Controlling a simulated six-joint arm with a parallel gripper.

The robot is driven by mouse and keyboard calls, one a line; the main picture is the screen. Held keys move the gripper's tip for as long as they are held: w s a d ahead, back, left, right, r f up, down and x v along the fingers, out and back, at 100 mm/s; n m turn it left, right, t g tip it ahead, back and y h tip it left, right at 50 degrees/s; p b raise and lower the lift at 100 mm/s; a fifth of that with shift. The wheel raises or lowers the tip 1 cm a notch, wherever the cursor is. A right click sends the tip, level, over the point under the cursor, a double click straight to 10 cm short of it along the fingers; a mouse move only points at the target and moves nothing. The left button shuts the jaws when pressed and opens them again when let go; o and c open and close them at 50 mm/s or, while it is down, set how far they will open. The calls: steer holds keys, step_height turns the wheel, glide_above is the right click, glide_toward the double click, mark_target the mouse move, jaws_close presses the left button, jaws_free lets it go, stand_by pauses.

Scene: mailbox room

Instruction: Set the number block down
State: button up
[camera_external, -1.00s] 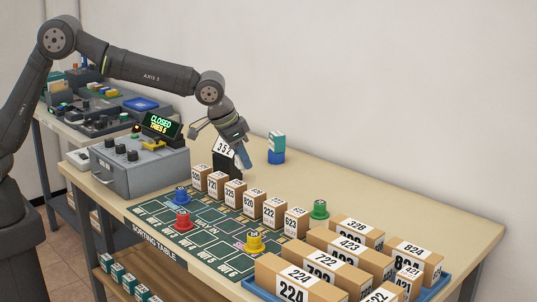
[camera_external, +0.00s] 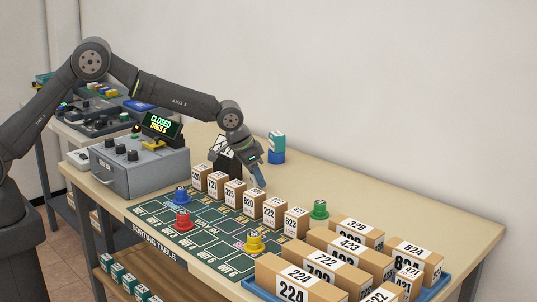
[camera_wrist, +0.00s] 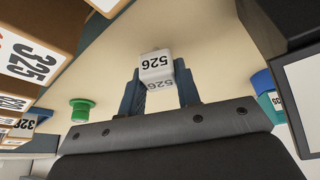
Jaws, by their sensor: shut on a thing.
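The number block (camera_wrist: 156,64) is a small white cube marked 526, shown upside down in the wrist view. My gripper (camera_wrist: 158,88) is shut on it, with one dark blue finger at each side. A second, fainter 526 shows on its nearer face. In the external view my gripper (camera_external: 259,182) points down just behind the row of small numbered cartons (camera_external: 233,195). The block itself cannot be made out there, and I cannot tell whether it touches the tabletop (camera_external: 350,205).
A dark sign stand (camera_external: 226,166) is left of my gripper. A blue base with a teal-and-white block (camera_external: 277,143) is behind. A green peg (camera_external: 319,209) stands to the right. Large cartons (camera_external: 340,247) fill the front right. The back right tabletop is clear.

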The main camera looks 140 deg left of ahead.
steer(key=shift+f, duration=0.2)
steer(key=o, duration=0.9)
steer(key=shift+f, duration=0.1)
steer(key=shift+o, duration=0.2)
steer(key=v, duration=1.2)
steer(key=x, duration=1.2)
steer(key=shift+r, duration=1.8)
steer(key=shift+f, duration=0.15)
